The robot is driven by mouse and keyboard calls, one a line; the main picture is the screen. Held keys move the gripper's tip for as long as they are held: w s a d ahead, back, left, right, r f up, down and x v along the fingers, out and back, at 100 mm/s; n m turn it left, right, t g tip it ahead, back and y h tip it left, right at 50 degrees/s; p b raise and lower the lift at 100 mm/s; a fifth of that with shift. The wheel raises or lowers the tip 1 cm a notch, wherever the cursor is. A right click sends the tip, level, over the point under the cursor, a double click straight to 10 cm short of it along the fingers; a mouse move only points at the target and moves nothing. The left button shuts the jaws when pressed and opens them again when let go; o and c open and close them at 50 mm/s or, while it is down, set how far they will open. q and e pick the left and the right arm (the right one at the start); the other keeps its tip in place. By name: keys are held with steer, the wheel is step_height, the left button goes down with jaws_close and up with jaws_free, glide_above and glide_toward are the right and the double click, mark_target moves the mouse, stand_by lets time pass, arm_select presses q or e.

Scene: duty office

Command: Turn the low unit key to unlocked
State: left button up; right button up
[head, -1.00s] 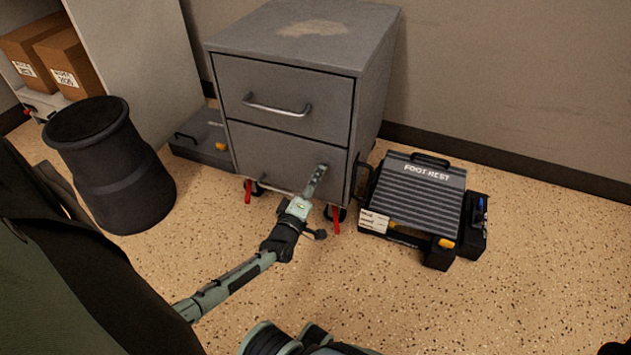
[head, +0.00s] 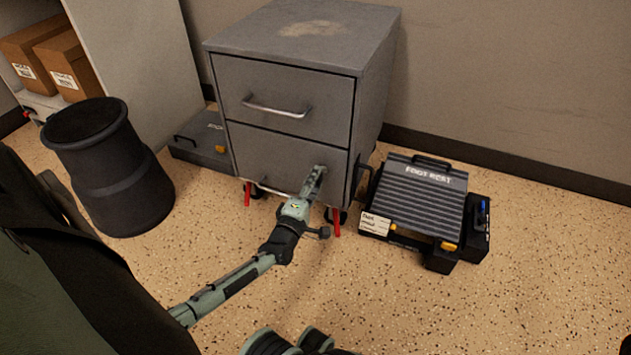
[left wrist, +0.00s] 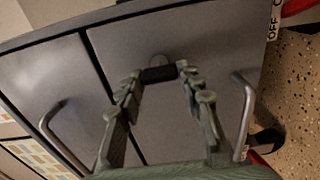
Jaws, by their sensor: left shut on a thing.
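The low unit (head: 290,160) is a grey two-drawer cabinet on casters in the middle of the head view. My left gripper (head: 318,174) reaches up to the right part of its lower drawer front. In the left wrist view, my left gripper (left wrist: 162,76) is shut on the key (left wrist: 159,73), a small dark piece between the fingertips. The gripper hides the key in the head view, and I cannot tell the key's angle against any lock marks. My right gripper is not in view.
A black bin (head: 108,170) stands left of the unit. A ribbed foot rest (head: 420,205) lies on the floor to its right. The lower drawer handle (left wrist: 243,110) is close beside one finger. Red levers (head: 336,222) show by the casters. The floor in front is mostly clear.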

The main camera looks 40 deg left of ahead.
arm_select(q)
steer(key=o, duration=1.2)
steer(key=shift+c, duration=0.2)
steer(key=v, duration=1.2)
